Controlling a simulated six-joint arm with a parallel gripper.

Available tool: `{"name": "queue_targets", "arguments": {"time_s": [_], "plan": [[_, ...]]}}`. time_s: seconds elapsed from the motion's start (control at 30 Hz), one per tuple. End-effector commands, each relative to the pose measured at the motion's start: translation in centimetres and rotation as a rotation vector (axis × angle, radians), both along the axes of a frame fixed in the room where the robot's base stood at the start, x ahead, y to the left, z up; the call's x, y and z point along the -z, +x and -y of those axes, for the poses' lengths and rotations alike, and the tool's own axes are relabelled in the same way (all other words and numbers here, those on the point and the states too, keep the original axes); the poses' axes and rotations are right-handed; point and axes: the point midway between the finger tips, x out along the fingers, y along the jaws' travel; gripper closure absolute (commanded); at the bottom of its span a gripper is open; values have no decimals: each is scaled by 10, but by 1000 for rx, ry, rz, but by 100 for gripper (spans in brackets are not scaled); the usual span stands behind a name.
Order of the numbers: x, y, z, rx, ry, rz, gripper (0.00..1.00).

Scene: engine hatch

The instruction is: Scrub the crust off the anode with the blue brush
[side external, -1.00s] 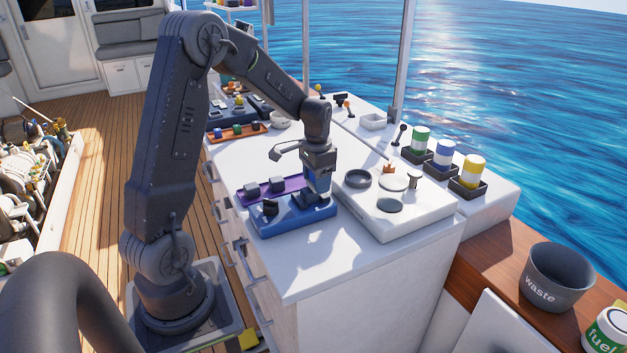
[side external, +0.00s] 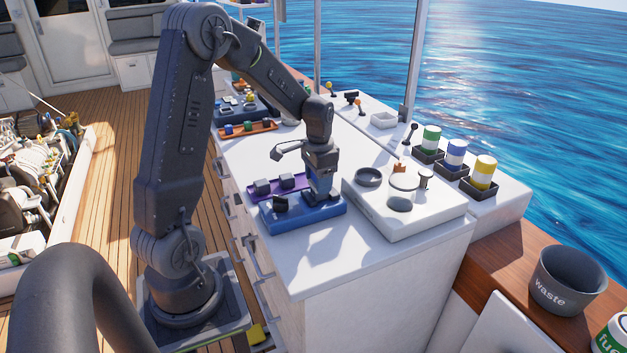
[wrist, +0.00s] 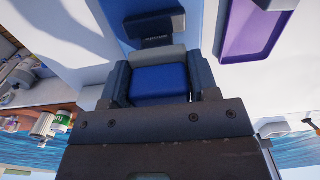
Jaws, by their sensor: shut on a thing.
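My gripper (wrist: 160,90) is shut on a blue block with a grey top edge, which I take to be the blue brush (wrist: 159,79). One finger lies against each side of it. In the side view my gripper (side external: 322,194) points down at the right part of the blue tray (side external: 322,219). The brush is mostly hidden there, and I cannot tell whether it still touches the tray. A dark block (side external: 280,203) sits on the tray's left part.
A white panel (side external: 428,226) with a dark ring (side external: 369,177), round fittings and a small post (side external: 425,177) lies right of the gripper. A purple tray (side external: 292,182) with dark blocks adjoins the blue tray. Coloured cans (side external: 455,155) stand farther right. The front counter is clear.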

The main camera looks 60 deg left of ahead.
Motion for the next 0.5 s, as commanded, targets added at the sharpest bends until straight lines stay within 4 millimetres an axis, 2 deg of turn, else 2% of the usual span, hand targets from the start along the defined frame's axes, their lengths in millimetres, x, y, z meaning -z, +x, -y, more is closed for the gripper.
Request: {"name": "queue_targets", "arguments": {"time_s": [0.23, 0.5], "plan": [[3, 19, 1, 1, -3, -3, 71], [0, 21, 1, 0, -4, -3, 71]]}}
